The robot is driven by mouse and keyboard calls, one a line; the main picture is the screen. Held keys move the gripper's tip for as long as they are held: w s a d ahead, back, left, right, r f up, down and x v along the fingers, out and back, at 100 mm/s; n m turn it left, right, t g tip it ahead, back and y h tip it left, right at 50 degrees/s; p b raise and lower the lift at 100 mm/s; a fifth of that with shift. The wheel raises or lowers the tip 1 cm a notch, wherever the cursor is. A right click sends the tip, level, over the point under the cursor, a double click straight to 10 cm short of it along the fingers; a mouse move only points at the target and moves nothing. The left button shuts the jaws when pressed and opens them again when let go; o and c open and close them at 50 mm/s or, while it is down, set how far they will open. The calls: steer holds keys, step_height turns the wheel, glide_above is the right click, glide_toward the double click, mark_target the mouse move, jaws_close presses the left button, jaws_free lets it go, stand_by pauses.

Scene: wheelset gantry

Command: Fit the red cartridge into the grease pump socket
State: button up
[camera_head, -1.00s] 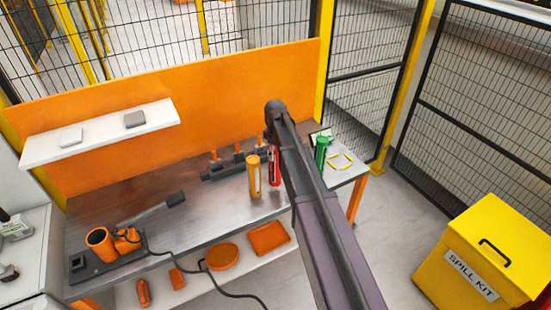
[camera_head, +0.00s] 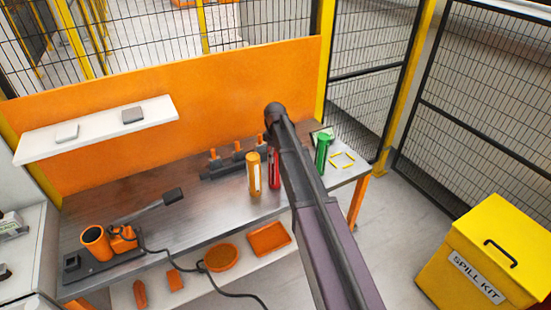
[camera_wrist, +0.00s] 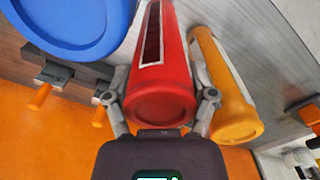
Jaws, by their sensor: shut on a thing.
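The red cartridge (camera_head: 273,172) stands upright at the right part of the bench, partly hidden by my arm in the head view. In the wrist view my gripper (camera_wrist: 160,98) is shut on the red cartridge (camera_wrist: 161,75), one finger on each side. I cannot tell whether its base touches the bench. The grease pump (camera_head: 122,243) sits at the bench's left end, with an open orange cylindrical socket (camera_head: 97,250) facing up.
A yellow-orange cartridge (camera_head: 254,178) stands close beside the red one. A green cartridge (camera_head: 321,155) stands to the right. A blue cylinder (camera_wrist: 68,25) shows in the wrist view. A dark rack (camera_head: 228,168) is behind. The bench middle (camera_head: 190,225) is clear.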

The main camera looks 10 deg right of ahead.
steer(key=shift+f, duration=0.15)
steer(key=o, duration=1.2)
steer(key=shift+o, duration=0.2)
steer(key=shift+r, duration=0.25)
step_height(320, 180, up, 12)
steer(key=p, duration=1.2)
steer(key=s+d+m, duration=0.1)
steer(key=s+m, duration=0.9)
steer(key=s, duration=1.7)
steer(key=shift+s+d, duration=0.35)
